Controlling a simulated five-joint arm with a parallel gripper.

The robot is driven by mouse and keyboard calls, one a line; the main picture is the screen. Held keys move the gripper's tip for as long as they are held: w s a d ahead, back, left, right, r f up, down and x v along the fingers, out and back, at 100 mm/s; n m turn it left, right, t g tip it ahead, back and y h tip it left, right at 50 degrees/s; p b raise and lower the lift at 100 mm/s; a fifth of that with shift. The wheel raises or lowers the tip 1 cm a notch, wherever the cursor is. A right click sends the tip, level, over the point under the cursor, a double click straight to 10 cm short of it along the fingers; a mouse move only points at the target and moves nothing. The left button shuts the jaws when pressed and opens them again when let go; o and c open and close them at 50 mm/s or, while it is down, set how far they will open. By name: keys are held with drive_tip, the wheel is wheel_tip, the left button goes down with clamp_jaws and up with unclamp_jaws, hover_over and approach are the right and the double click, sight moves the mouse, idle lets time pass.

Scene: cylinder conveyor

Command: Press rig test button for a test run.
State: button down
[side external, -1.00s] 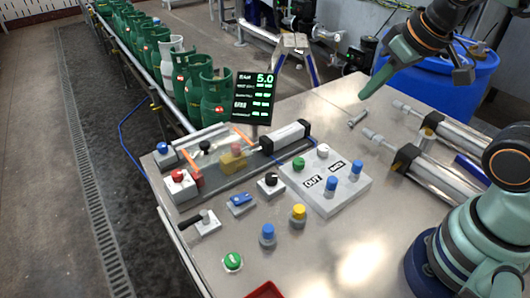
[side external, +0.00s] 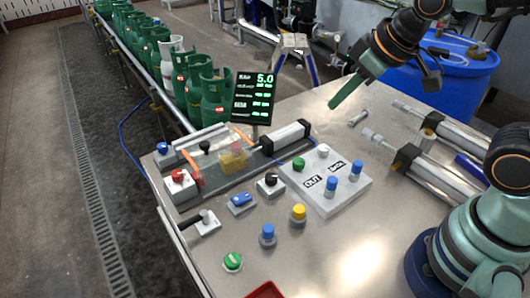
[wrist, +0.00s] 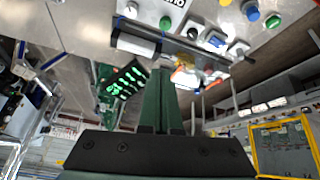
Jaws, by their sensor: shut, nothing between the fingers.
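Several buttons and switches stand on the metal bench in the side view. None has a readable label naming it as the rig test button. They include a green button (side external: 232,261), a blue button (side external: 267,231), a yellow button (side external: 298,212), a black knob (side external: 270,180) and a red button (side external: 178,176). A light control plate (side external: 322,204) carries green, white and blue buttons. My gripper (side external: 332,106) is shut and empty, in the air above the back of the bench, apart from all buttons. Its green fingers show in the wrist view (wrist: 161,100).
A small rig with a clear cover (side external: 215,150) and a piston (side external: 286,135) sits at the bench's left. A dark display (side external: 254,98) stands behind it. Metal actuators (side external: 440,170) lie at right. A blue barrel (side external: 450,80) and green gas cylinders (side external: 213,105) stand beyond.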

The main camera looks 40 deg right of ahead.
drive_tip(key=w+a+f+n+y, duration=0.1)
drive_tip(key=a+f+n, duration=0.25)
drive_tip(key=a, duration=0.35)
drive_tip(key=a+f+n+y, duration=0.1)
drive_tip(key=a+f+n, duration=0.1)
drive_tip(key=a+n, duration=0.35)
drive_tip(key=n+g+y, duration=0.1)
drive_tip(key=n+y, duration=0.2)
drive_tip(key=n, duration=0.2)
hover_over(237, 258)
wheel_tip(237, 258, down, 6)
drive_tip(key=shift+a+r, duration=0.15)
drive_tip(key=shift+h, duration=0.3)
drive_tip(key=shift+f, duration=4.4)
drive_tip(key=shift+f, duration=0.15)
drive_tip(key=shift+f, duration=0.3)
